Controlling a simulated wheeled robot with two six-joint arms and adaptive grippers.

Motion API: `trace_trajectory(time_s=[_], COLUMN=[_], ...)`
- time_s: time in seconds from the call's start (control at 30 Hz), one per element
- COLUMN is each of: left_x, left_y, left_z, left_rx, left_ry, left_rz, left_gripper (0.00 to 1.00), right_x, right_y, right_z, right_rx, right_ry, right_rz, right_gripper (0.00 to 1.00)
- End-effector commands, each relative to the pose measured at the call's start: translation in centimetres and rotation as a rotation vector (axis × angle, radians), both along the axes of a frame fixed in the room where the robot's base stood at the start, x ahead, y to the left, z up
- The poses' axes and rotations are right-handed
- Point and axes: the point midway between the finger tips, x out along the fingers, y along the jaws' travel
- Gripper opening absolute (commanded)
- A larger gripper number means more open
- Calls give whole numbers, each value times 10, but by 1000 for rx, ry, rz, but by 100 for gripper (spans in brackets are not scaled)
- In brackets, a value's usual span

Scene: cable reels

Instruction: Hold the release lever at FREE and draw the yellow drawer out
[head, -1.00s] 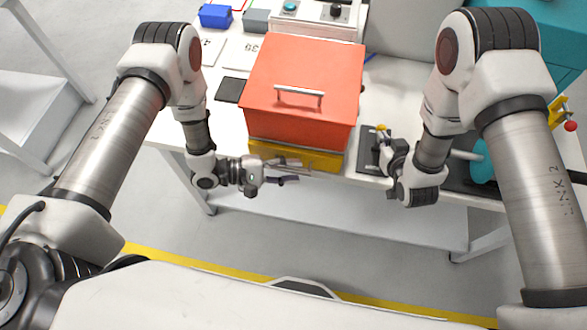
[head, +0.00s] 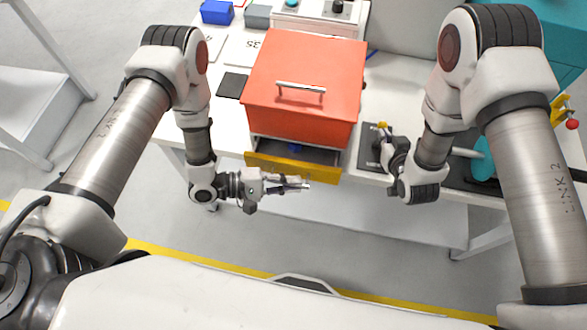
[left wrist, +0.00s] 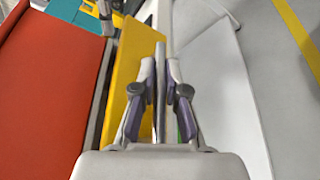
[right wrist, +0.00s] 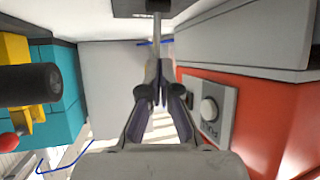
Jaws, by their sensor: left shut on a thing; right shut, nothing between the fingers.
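The yellow drawer (head: 265,166) is partly out of the red cabinet (head: 305,70); its dark inside shows behind the front, with something small and blue in it. In the left wrist view the yellow front (left wrist: 120,85) lies beside my fingers. My left gripper (head: 303,186) is shut on the drawer's slim grey handle (left wrist: 161,75). My right gripper (head: 384,148) is shut and empty, right of the cabinet. A yellow-tipped part (head: 382,126), perhaps the release lever, stands by it. In the right wrist view a grey rod (right wrist: 157,30) lies ahead of my fingertips (right wrist: 162,75). No FREE mark is readable.
A grey knob (right wrist: 208,109) sits on a plate on the cabinet's side. The white table (head: 405,85) carries a dark pad (head: 232,85) and a blue bin (head: 217,12). Teal reel parts stand at the right. The floor before the table is clear.

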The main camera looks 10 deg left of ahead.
Motion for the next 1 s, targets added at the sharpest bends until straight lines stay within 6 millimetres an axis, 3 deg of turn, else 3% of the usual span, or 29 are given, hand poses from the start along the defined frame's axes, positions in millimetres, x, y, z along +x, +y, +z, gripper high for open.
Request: trace_trajectory(time_s=[0.3,0.33,0.37,0.4,0.83,1.0], left_x=[-4,-4,-4,-4,-4,-11], left_y=[0,0,0,0,2,24], left_z=[0,0,0,0,0,6], left_rx=[1,2,2,1,1,0], left_ry=[-1,-1,-1,-1,-1,0], left_rz=[1,0,0,1,2,8], left_gripper=[0,22,33,37,37,37], right_x=[1,0,0,0,0,0], right_y=[0,0,0,0,0,0], right_z=[0,0,0,0,0,0], right_rx=[1,1,1,1,0,0], right_ry=[-2,-2,-2,-2,-1,-1], right_rz=[0,0,0,0,0,0], right_gripper=[0,0,0,0,0,0])
